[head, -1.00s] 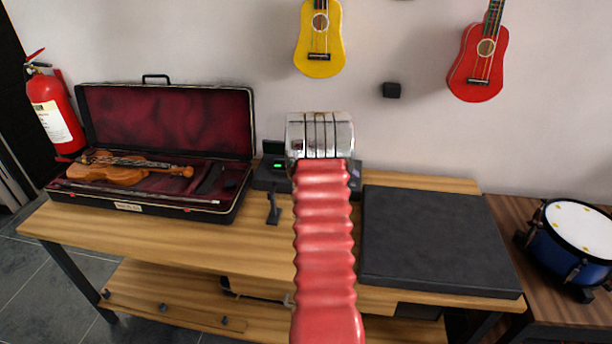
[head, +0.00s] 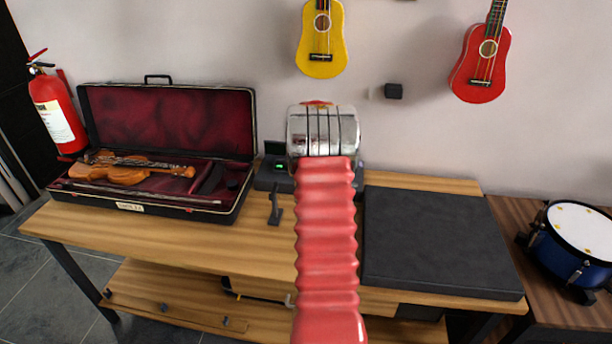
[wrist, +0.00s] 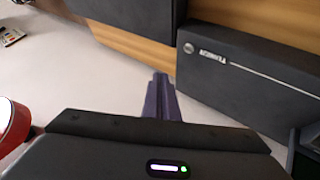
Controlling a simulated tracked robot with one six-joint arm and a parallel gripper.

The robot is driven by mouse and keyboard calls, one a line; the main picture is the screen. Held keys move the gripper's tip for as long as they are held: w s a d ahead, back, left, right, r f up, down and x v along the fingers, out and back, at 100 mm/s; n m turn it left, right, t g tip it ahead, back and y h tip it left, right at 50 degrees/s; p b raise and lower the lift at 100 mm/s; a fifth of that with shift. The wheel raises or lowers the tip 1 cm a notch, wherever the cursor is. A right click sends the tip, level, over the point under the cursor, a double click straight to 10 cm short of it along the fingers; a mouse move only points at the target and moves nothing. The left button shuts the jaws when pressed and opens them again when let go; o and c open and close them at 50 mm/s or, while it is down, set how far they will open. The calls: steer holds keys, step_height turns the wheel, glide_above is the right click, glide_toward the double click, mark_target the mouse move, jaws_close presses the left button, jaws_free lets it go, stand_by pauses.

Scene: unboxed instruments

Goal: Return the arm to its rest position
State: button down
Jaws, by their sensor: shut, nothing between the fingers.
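My arm rises up the middle of the head view, with a ribbed red sleeve and a chrome joint at its top. My gripper is hidden behind it there. In the wrist view my gripper (wrist: 161,97) shows as a dark purple pair of fingers, shut together and empty. It points toward a pale surface and a wooden strip, touching nothing that I can make out.
An open violin case (head: 240,130) with a violin (head: 125,172) stands on the wooden bench (head: 160,238) at left. A dark flat slab (head: 435,240) lies at right, near a blue drum (head: 560,250). A labelled dark box (wrist: 250,75) is near my gripper in the wrist view.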

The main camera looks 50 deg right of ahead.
stand_by(0.5)
steer(key=s+a+f+n+y, duration=0.2)
steer(key=a+f+n+y, duration=0.15)
steer(key=a, duration=0.75)
steer(key=w+a+r+n+t+y, duration=0.1)
steer(key=a+r, duration=0.2)
steer(key=a, duration=0.7)
steer(key=w+a+r+n+t+y, duration=0.15)
steer(key=a+r, duration=0.25)
steer(key=a, duration=0.7)
steer(key=w+a+r+n+t, duration=0.1)
steer(key=a+r+n, duration=0.15)
steer(key=a, duration=0.75)
steer(key=s+a+r+n+t+y, duration=0.1)
steer(key=s+a+r, duration=0.1)
steer(key=a, duration=0.7)
steer(key=s+a+r+n+t, duration=0.2)
steer(key=s+a+r, duration=0.1)
steer(key=a, duration=0.5)
steer(key=s+a+r+n+t+y, duration=0.1)
steer(key=s+a+r+t, duration=0.1)
steer(key=a+r, duration=0.3)
steer(key=a, duration=0.4)
steer(key=shift+s+a+n+y, duration=0.3)
steer(key=shift+s+n, duration=0.05)
steer(key=c, duration=2.5)
jaws_free()
